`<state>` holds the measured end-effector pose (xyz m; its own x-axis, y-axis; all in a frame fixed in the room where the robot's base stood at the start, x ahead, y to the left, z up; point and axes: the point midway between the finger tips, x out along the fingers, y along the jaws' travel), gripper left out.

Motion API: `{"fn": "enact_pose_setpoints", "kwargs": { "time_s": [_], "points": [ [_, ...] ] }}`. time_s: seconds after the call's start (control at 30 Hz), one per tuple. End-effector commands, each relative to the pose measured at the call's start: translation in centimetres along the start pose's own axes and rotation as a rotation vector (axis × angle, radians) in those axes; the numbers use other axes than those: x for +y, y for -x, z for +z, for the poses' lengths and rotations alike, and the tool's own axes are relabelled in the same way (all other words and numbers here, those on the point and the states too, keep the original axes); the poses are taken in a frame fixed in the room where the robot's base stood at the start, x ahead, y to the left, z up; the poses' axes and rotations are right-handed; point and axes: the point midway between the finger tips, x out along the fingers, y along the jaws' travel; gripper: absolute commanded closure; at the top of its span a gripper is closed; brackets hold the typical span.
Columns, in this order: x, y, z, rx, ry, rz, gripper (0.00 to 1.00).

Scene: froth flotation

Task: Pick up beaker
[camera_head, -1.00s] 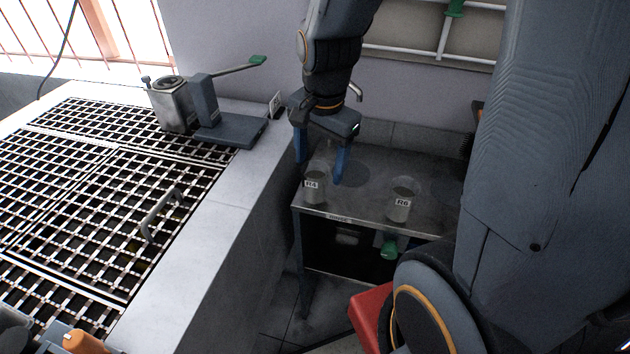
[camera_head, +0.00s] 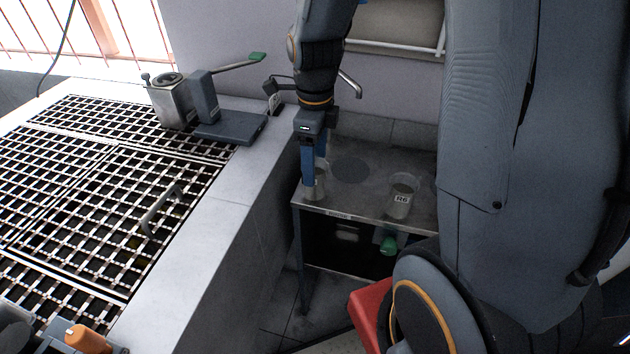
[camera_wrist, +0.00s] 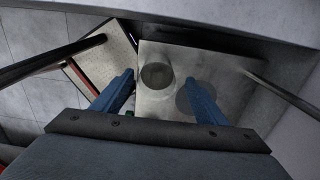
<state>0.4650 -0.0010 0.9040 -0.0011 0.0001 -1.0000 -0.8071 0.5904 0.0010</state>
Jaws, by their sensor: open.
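A clear beaker (camera_head: 320,187) stands upright at the left front of the small metal table (camera_head: 362,212), partly covered by my gripper (camera_head: 312,181). Another clear beaker, labelled R6 (camera_head: 401,197), stands to its right. My gripper points down with its blue fingers at the left beaker. In the wrist view my gripper (camera_wrist: 160,78) is open, and a round beaker (camera_wrist: 157,76) shows between the fingertips. Its label is hidden there, and I cannot tell whether the fingers touch it.
A dark round patch (camera_head: 350,169) lies on the tabletop behind the beakers. The pale ledge (camera_head: 212,225) of the grated tank rises close on the left. A grey device with a green-tipped lever (camera_head: 206,100) stands on it. A wall is behind the table.

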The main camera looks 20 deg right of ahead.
Motion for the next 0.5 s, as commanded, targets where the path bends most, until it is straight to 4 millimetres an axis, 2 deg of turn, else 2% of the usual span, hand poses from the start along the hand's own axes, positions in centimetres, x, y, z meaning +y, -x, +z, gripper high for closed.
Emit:
{"fn": "enact_pose_setpoints", "kwargs": {
  "time_s": [0.5],
  "points": [
    [0.6,-5.4,-0.1,0.000,0.003,0.001,0.34]
  ]
}}
